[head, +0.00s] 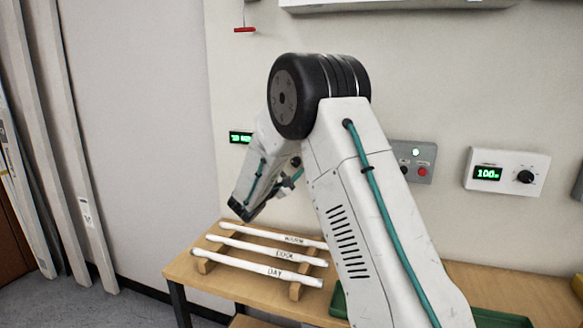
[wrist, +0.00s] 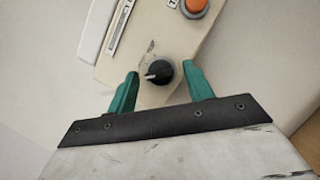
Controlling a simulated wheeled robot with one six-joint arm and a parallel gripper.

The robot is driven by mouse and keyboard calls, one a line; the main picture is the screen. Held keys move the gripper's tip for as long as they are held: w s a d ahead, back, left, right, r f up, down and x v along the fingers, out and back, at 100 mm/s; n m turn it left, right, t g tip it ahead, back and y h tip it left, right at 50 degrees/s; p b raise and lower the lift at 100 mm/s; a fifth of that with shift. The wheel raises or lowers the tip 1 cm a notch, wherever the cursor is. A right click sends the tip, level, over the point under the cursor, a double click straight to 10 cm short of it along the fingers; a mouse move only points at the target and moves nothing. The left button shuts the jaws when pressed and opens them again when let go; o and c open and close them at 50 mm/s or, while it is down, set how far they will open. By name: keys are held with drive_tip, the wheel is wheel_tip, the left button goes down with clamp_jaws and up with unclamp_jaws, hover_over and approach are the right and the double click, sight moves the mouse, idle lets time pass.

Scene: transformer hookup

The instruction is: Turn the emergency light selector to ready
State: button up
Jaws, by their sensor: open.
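The selector is a black round knob (wrist: 160,73) with a pale pointer, on a beige panel (wrist: 133,60) in the wrist view. Its pointer faces left in that view. My gripper (wrist: 162,84) is open, with its two green fingers on either side of the knob. A small gap shows between each finger and the knob, so no contact is visible. An orange button (wrist: 194,8) sits on the same panel, above and right of the knob. The panel's label is too blurred to read. In the head view my arm hides this panel.
A wooden table (head: 180,272) below holds white labelled tubes (head: 257,270) on a rack. On the wall are a grey box (head: 425,150) with a red button and a white unit (head: 540,170) with a green display and dial. A green tray (head: 500,319) is at lower right.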

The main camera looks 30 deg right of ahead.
drive_tip(key=c, duration=1)
drive_tip(key=shift+o, duration=0.2)
drive_tip(key=m+g, duration=0.1)
drive_tip(key=m, duration=0.3)
drive_tip(key=shift+r+y, duration=0.1)
drive_tip(key=shift+y, duration=0.3)
drive_tip(key=shift+r+m+g+y, duration=0.1)
drive_tip(key=shift+m+g+y, duration=0.55)
drive_tip(key=shift+m, duration=1.65)
drive_tip(key=o, duration=1)
drive_tip(key=shift+c, duration=0.2)
